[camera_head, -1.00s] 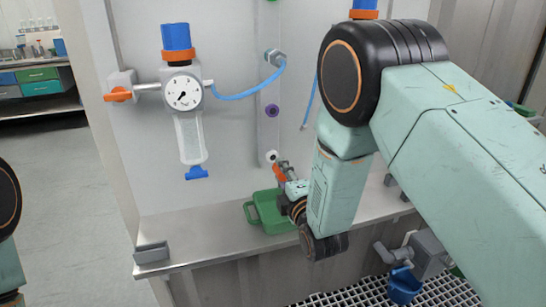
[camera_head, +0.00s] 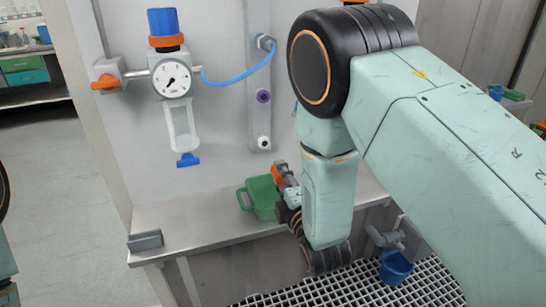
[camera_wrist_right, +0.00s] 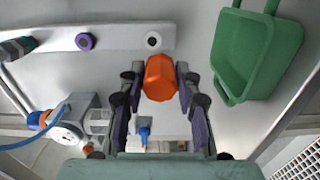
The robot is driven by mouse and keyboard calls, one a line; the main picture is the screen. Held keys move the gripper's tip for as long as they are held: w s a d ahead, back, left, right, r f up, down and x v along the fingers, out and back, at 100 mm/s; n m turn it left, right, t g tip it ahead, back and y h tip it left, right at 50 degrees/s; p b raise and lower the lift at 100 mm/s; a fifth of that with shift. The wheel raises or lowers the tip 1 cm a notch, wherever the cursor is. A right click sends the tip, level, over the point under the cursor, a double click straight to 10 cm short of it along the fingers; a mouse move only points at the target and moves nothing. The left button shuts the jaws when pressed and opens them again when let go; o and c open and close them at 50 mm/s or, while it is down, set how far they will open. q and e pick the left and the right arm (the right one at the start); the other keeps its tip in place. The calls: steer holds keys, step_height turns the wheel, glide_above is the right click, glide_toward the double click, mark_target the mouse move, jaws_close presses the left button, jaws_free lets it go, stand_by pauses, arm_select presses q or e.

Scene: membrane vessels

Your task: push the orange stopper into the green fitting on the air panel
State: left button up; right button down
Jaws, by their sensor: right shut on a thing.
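My right gripper (camera_head: 281,174) is shut on the orange stopper (camera_wrist_right: 160,77), which it holds in the air in front of the air panel (camera_head: 222,100). The stopper shows large between the fingers in the right wrist view and small in the head view (camera_head: 277,177). The panel's upright strip carries a white port (camera_head: 264,142) with a dark centre, a purple port (camera_head: 263,96) and a grey fitting (camera_head: 265,42) with a blue hose. The stopper is apart from these. I cannot make out the green fitting for certain. My left gripper is out of view.
A green open container (camera_head: 245,200) stands on the metal ledge (camera_head: 185,215), close to my right gripper. A gauge with a filter (camera_head: 173,80) hangs on the panel to the left. A grey holder (camera_head: 146,240) sits at the ledge's left end. A blue cup (camera_head: 395,268) is low right.

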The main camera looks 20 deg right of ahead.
steer(key=s, duration=0.4)
steer(key=s+f, duration=0.1)
steer(key=s, duration=0.1)
steer(key=shift+a, duration=0.2)
step_height(320, 180, up, 42)
steer(key=p, duration=3)
glide_above(282, 184)
steer(key=w, duration=0.4)
steer(key=shift+w+d+f+n+y, duration=0.2)
steer(key=shift+d+f+n+y, duration=0.05)
steer(key=shift+f+n+y, duration=0.1)
steer(key=shift+w+a, duration=0.1)
steer(key=shift+w, duration=2.7)
steer(key=shift+b, duration=0.4)
